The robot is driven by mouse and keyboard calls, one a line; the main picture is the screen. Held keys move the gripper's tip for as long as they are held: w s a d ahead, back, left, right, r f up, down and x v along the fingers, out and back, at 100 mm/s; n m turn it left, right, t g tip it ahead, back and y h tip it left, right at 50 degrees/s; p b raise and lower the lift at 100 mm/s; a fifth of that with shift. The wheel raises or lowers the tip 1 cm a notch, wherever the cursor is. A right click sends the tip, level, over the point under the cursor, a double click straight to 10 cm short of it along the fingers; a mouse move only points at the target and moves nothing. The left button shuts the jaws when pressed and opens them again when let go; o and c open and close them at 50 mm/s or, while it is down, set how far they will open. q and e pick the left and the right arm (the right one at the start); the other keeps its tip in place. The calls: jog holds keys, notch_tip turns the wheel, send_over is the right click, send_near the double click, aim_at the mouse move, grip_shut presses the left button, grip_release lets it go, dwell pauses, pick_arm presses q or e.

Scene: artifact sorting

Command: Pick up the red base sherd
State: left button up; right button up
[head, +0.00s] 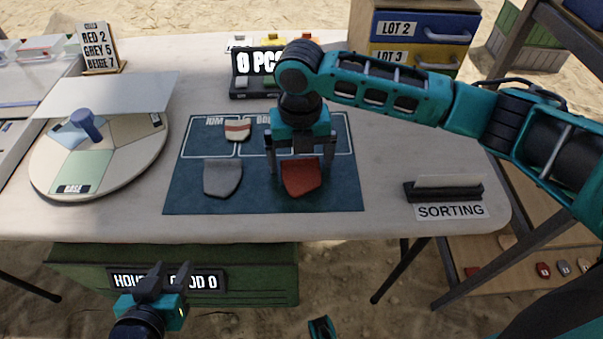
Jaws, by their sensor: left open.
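The red base sherd (301,180) lies on the dark blue mat (340,192), toward the mat's front right. My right gripper (299,168) points down over it, with one finger on each side of its back part. Its fingers are spread wide, and a narrow gap seems to show at the left finger. The sherd appears to rest on the mat. My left gripper (165,275) is open and empty, low in front of the table, well away from the sherd.
A grey sherd (222,178) and a striped beige-red sherd (237,130) lie on the mat to the left. A round divided turntable (88,190) stands at left. A sorting holder (443,190) sits at right, and a counter display (253,75) behind the mat.

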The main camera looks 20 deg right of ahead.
jog(key=c, duration=0.9)
jog(key=shift+r, duration=0.15)
